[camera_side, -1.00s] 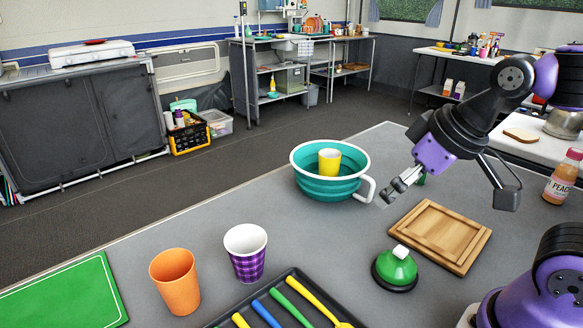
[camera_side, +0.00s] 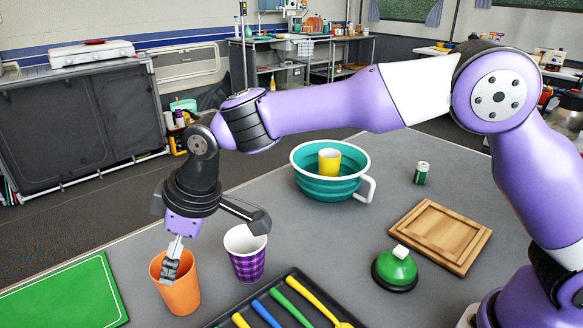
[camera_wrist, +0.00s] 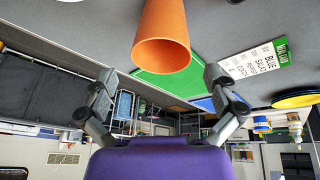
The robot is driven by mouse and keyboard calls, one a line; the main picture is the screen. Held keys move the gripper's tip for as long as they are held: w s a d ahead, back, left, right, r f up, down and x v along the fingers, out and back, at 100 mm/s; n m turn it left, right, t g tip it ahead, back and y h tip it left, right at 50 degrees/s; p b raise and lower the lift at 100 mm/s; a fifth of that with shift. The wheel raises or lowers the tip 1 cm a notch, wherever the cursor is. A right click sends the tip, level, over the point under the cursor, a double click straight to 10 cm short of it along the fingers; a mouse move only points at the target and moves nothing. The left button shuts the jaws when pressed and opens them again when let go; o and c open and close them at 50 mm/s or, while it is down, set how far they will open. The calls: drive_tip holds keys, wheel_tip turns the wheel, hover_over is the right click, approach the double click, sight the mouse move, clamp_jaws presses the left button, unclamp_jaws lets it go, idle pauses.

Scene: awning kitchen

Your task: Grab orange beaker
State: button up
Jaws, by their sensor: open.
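The orange beaker (camera_side: 180,295) stands upright on the grey table at the lower left of the side view. In the wrist view it shows (camera_wrist: 165,20) at top centre, its opening facing the camera. My gripper (camera_side: 172,265) is at the beaker's rim in the side view, where its fingers overlap the rim and upper wall. In the wrist view my gripper (camera_wrist: 160,75) has its fingers spread wide, and the beaker lies between and beyond the tips. No contact can be made out.
A purple checked cup (camera_side: 247,262) stands close to the right of the beaker. A green board (camera_side: 65,295) lies to its left, and a black tray (camera_side: 292,271) of coloured utensils to the right. A teal colander (camera_side: 325,188) holding a yellow cup is farther back.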

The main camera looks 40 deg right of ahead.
drive_tip(key=x, duration=0.7)
drive_tip(key=shift+s+f, duration=0.1)
drive_tip(key=c, duration=1)
